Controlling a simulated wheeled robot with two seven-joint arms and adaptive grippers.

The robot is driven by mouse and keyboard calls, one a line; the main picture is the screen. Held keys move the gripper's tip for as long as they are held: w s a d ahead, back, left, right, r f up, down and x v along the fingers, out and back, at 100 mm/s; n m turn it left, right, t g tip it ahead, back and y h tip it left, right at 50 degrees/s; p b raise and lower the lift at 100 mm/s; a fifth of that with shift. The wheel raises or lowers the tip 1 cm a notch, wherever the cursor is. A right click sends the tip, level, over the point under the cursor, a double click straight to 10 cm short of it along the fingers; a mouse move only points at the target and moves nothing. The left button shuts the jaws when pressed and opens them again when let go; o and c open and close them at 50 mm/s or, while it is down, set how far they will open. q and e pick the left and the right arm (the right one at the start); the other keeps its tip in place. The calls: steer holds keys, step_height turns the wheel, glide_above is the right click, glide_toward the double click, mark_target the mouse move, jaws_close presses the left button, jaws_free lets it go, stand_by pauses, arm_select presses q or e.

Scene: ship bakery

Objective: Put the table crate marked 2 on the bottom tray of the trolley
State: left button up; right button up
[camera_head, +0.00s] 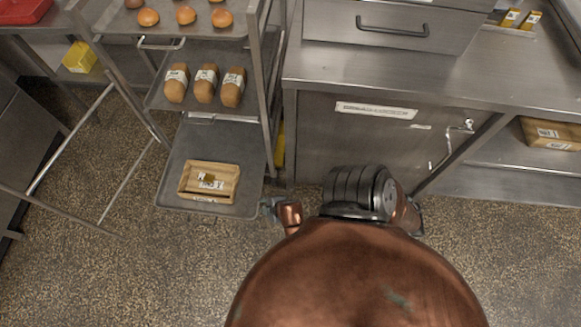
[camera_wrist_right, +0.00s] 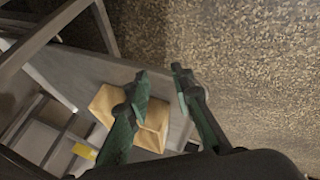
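The wooden table crate (camera_head: 207,181) sits on the bottom tray (camera_head: 228,140) of the trolley, nearer the tray's front edge. Its label is too small to read, so I cannot confirm a 2. My right gripper (camera_head: 268,207) is just beside the tray's front right corner, apart from the crate. In the right wrist view, its two dark green fingers (camera_wrist_right: 160,76) are spread with nothing between them. A tan object, which looks like the crate (camera_wrist_right: 152,137), lies on a grey surface behind one finger, partly hidden by it. My left gripper is not in view.
The trolley's middle tray holds three wrapped loaves (camera_head: 205,84), and its top tray holds several buns (camera_head: 186,15). A steel counter (camera_head: 380,65) with a cabinet stands right of the trolley. A brown package (camera_head: 552,133) lies on a low shelf. The floor in front is clear.

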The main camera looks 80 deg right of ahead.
steer(key=s+a+f+m+g+y, duration=0.1)
steer(key=s+a+f+m+g, duration=0.1)
steer(key=s, duration=0.8)
steer(key=s+a+f+m+g+y, duration=0.2)
steer(key=s+a+f+g, duration=0.2)
steer(key=s+a, duration=0.3)
steer(key=s+f, duration=0.1)
steer(key=s, duration=0.2)
steer(key=shift+a+f+g, duration=0.2)
steer(key=shift+g, duration=0.1)
